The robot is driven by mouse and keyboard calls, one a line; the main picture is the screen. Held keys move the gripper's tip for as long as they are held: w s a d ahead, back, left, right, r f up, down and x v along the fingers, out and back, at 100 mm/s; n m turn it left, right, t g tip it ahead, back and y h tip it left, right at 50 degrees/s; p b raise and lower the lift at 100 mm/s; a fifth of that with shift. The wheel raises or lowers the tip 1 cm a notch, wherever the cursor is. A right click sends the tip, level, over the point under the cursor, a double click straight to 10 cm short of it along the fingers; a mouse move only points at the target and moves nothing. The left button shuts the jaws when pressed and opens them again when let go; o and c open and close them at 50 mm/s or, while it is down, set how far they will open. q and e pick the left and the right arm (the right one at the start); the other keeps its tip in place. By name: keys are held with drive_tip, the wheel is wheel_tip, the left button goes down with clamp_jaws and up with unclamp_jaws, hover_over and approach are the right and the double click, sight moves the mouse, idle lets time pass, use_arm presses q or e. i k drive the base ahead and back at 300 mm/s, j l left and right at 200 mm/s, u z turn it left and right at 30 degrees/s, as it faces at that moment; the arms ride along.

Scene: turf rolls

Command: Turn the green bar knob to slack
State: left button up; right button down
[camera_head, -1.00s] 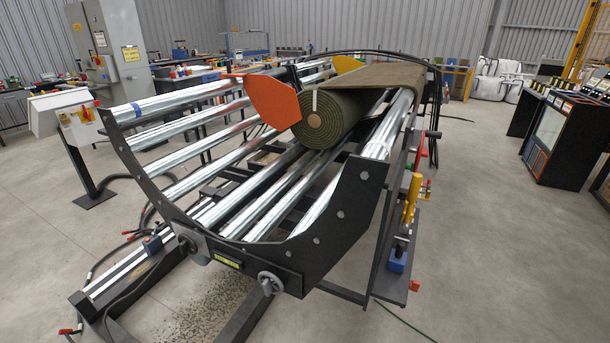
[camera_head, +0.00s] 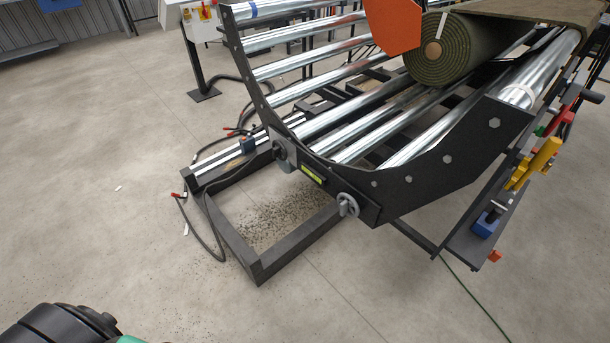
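I cannot make out a green bar knob for certain. A small green part (camera_head: 540,131) shows beside a red part (camera_head: 560,119) on the right side of the roller machine, too small to tell its shape. On the machine's front end plate (camera_head: 440,175) are a grey spoked handwheel (camera_head: 348,205) and a dark round fitting (camera_head: 282,152), with a yellow-green label (camera_head: 312,174) between them. A control box (camera_head: 190,10) at the top left carries red and yellow parts and is cut by the frame edge. Neither gripper is in view.
A green turf roll (camera_head: 450,55) lies on the shiny rollers beside an orange plate (camera_head: 393,25). A low black floor frame (camera_head: 232,235) and a dark hose (camera_head: 205,235) lie at the front. A side shelf holds yellow clamps (camera_head: 535,163).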

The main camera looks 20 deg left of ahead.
sight(539, 131)
drive_tip(key=l+z, duration=0.2)
drive_tip(key=l, duration=0.4)
drive_tip(key=i+l+z, duration=0.15)
drive_tip(key=l, duration=0.45)
drive_tip(key=l+z, duration=0.2)
drive_tip(key=l, duration=0.4)
drive_tip(key=i+l+z, duration=0.25)
drive_tip(key=i, duration=0.15)
drive_tip(key=i+l+z, duration=0.55)
drive_tip(key=i, duration=1.2)
drive_tip(key=k+j, duration=0.05)
drive_tip(key=j, duration=0.1)
